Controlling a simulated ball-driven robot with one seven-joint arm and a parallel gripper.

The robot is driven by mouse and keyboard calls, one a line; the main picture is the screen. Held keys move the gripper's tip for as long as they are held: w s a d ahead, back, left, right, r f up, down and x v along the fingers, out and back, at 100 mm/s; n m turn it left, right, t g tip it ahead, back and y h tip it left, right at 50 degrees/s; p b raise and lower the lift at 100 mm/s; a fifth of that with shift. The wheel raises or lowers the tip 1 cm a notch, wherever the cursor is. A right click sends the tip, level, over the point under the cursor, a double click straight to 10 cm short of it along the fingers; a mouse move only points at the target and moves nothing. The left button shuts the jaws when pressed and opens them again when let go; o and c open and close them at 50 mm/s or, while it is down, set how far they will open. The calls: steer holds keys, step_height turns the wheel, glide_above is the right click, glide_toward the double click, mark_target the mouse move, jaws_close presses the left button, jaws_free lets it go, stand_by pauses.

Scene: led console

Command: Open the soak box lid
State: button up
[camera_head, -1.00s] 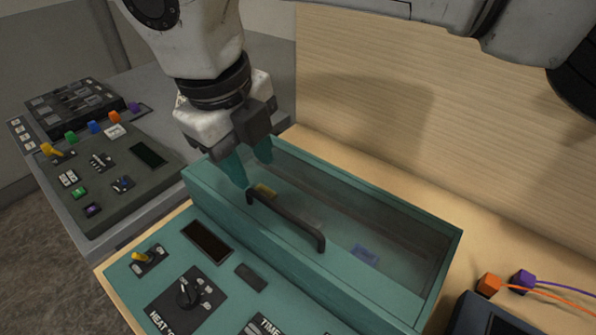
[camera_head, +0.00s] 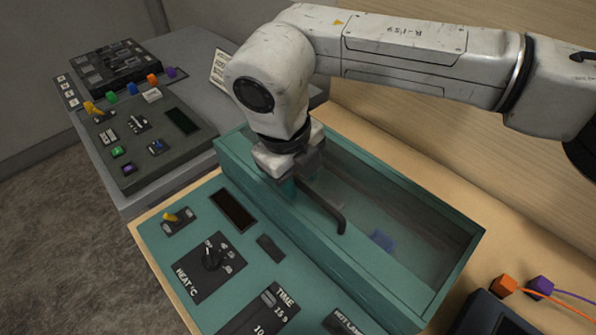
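The teal soak box (camera_head: 300,236) stands on the wooden bench, with a clear lid (camera_head: 400,225) over its top. The lid looks closed. A dark bar handle (camera_head: 326,208) runs along the lid's front side. My gripper (camera_head: 291,186) points down at the far left end of the handle. Its fingers are mostly hidden by its own body, so I cannot tell whether they are around the handle or beside it, or how wide they stand. A small blue item (camera_head: 381,240) shows dimly through the lid.
In front of the box is a teal control panel (camera_head: 271,247) with a yellow toggle (camera_head: 170,217), a heat knob (camera_head: 211,257) and a time slider. A grey console (camera_head: 150,140) stands at the left. Orange (camera_head: 503,286) and purple (camera_head: 541,286) plugs with cables lie at the right.

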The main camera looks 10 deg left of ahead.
steer(key=shift+c, duration=0.2)
jaws_close()
stand_by(0.5)
